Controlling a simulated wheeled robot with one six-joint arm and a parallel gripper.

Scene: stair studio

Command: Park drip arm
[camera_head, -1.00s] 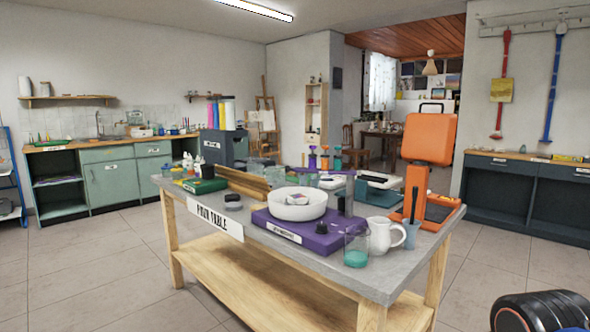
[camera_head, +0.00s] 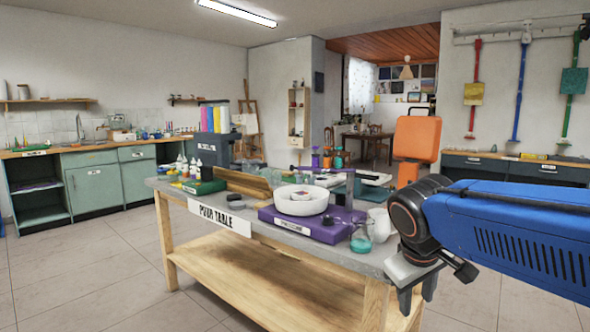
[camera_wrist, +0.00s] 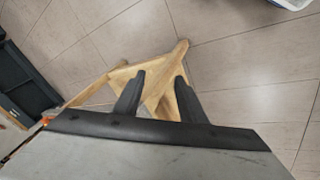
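The purple drip machine (camera_head: 275,217) sits on the pour table with a white round bowl (camera_head: 301,207) on top. A grey upright post (camera_head: 349,188) stands at its back right. A thin dark arm (camera_head: 318,172) seems to reach left from the post above the bowl; its tip is too small to make out. My gripper (camera_head: 416,296) is at the table's front right corner, apart from the machine. In the wrist view my gripper (camera_wrist: 160,78) points down with its two fingers apart and nothing between them.
The pour table (camera_head: 160,184) also holds a glass beaker with teal liquid (camera_head: 361,238), a white jug (camera_head: 381,222), a wooden trough (camera_head: 243,184) and several bottles. An orange panel device (camera_head: 416,138) stands at the back right. Open tiled floor (camera_head: 90,270) lies to the left.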

